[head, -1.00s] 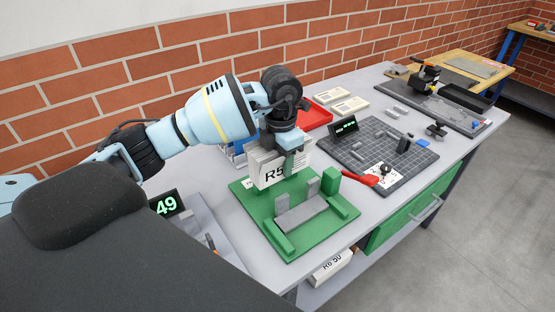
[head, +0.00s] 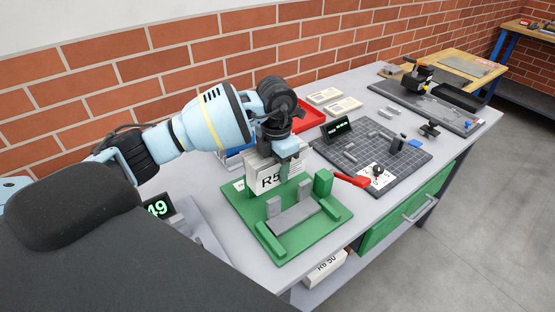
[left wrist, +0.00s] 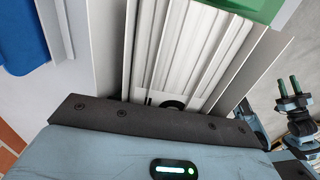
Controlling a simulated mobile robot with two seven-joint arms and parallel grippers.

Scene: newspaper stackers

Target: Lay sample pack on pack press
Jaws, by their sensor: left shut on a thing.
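The sample pack (head: 264,178) is a white block of papers marked "R5". My left gripper (head: 280,150) is shut on its upper part and holds it upright over the back of the green pack press (head: 305,238). The pack press is a green base with grey and green upright blocks and a grey bar in the middle. I cannot tell whether the pack's lower edge touches the base. In the left wrist view the pack (left wrist: 190,55) shows as white layered edges just beyond the gripper. My right gripper is not clearly seen in the head view.
A dark grid board (head: 368,150) and a red-handled tool (head: 350,180) lie to the right. Another pack (head: 326,267) sits below the table top.

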